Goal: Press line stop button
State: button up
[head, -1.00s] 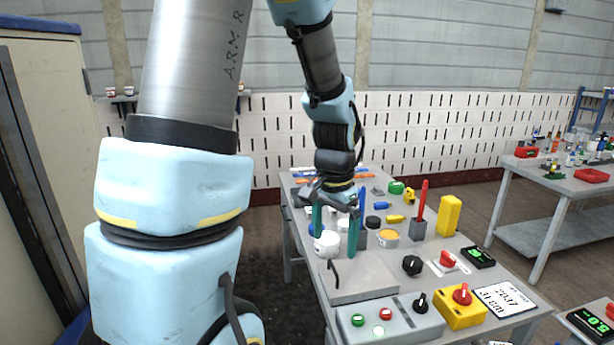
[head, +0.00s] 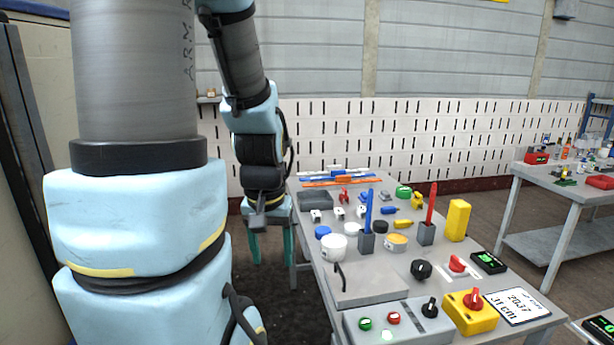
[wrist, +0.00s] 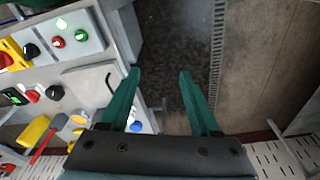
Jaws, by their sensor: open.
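A grey control box (head: 408,331) stands at the near edge of the table. I cannot read which one is labelled line stop. In the wrist view the red button (wrist: 58,42) and green button (wrist: 81,35) show at upper left. My gripper (head: 272,262) is open and empty, with its teal fingers pointing down beside the table's left edge, apart from the box. In the wrist view the fingers (wrist: 158,76) frame mostly floor.
A yellow box with a red rotary switch (head: 473,300) stands right of the control box. Floor left of the table is clear.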

aim_at(393, 317)
jog(key=i+j, duration=1.05)
jog(key=i+j+z, duration=0.15)
jog(key=z, duration=1.55)
jog(key=k+l, duration=0.05)
